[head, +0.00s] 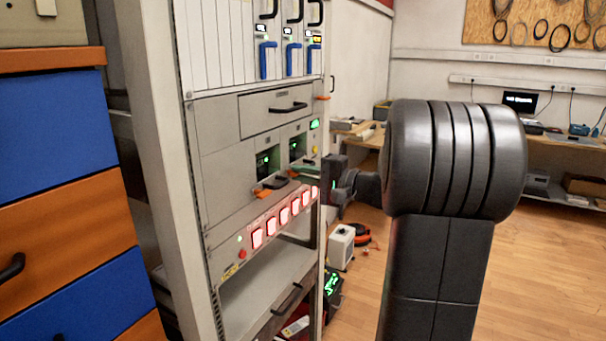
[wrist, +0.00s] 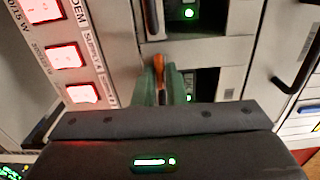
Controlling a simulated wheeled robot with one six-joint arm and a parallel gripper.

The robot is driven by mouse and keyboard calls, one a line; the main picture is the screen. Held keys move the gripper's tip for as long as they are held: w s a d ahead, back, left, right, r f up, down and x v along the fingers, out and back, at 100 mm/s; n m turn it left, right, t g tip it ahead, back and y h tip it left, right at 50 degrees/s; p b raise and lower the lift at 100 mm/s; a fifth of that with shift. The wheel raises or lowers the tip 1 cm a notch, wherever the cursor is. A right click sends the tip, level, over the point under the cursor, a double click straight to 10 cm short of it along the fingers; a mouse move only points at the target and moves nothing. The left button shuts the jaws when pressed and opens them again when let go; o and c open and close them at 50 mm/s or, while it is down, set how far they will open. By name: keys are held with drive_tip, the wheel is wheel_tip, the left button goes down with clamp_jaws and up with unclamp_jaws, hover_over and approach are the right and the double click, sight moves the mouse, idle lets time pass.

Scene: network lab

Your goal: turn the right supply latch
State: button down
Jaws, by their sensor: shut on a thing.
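The right supply latch shows as an orange lever (wrist: 159,66) in the wrist view. The green fingers of my gripper (wrist: 160,80) stand on both sides of it and are shut on it. In the head view my gripper (head: 304,172) reaches in from the right to the front of the right supply unit, and its fingers hide most of the latch there. The left supply latch (head: 263,193) is an orange-tipped lever on the unit beside it, apart from my gripper; it also shows at the top of the wrist view (wrist: 152,20).
Both supply units have small windows with green lights (head: 267,161). A row of lit red switches (head: 283,216) runs just below. A drawer with a black handle (head: 289,107) is above, and blue-handled modules (head: 267,60) are higher up. Open floor (head: 545,245) lies at the right.

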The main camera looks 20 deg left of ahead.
drive_tip(key=c, duration=1.5)
unclamp_jaws()
drive_tip(key=shift+c, duration=0.2)
drive_tip(key=shift+d, duration=0.15)
drive_tip(key=s+d+b, duration=0.1)
drive_tip(key=d, duration=1.2)
drive_tip(key=shift+d, duration=0.25)
drive_tip(key=w+a+p, duration=0.1)
drive_tip(key=a, duration=1.2)
drive_tip(key=shift+a, duration=0.4)
